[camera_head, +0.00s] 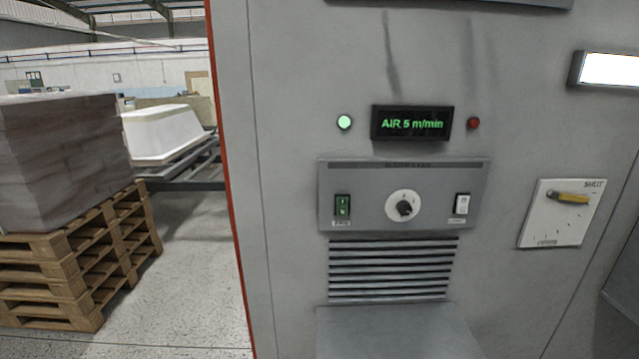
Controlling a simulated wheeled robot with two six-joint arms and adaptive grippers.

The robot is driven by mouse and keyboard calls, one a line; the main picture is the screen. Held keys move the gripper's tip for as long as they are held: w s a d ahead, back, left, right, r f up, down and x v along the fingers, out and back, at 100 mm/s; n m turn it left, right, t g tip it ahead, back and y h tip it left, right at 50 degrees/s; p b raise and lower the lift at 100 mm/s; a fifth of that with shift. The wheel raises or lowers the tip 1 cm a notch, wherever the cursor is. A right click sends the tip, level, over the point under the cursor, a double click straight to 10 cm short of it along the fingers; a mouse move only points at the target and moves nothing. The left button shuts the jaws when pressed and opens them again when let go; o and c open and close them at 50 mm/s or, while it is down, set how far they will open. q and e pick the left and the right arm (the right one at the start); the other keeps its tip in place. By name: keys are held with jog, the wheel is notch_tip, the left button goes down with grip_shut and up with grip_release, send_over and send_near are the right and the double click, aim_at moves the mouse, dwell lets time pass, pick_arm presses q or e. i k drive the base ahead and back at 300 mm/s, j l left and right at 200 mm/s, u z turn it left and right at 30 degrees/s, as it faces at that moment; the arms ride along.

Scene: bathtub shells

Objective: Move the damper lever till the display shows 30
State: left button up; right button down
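The display (411,123) is a black panel on the grey cabinet and reads "AIR 5 m/min" in green. The damper lever (568,198) is a yellow handle on a tilted white plate (543,226) at the right. It lies nearly level near the plate's top, by the word "SHUT". Other marks run down the plate, with a small word at its bottom that is hard to read. Neither of my grippers shows in the head view.
A control panel (335,173) with a dark knob (404,207) and two switches sits below the display. A green lamp (344,122) and a red lamp (473,123) flank the display. A ledge (395,335) juts out below the vents. Stacked pallets (85,262) stand at left.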

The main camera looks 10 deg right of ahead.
aim_at(550, 194)
jog(key=z, duration=1.9)
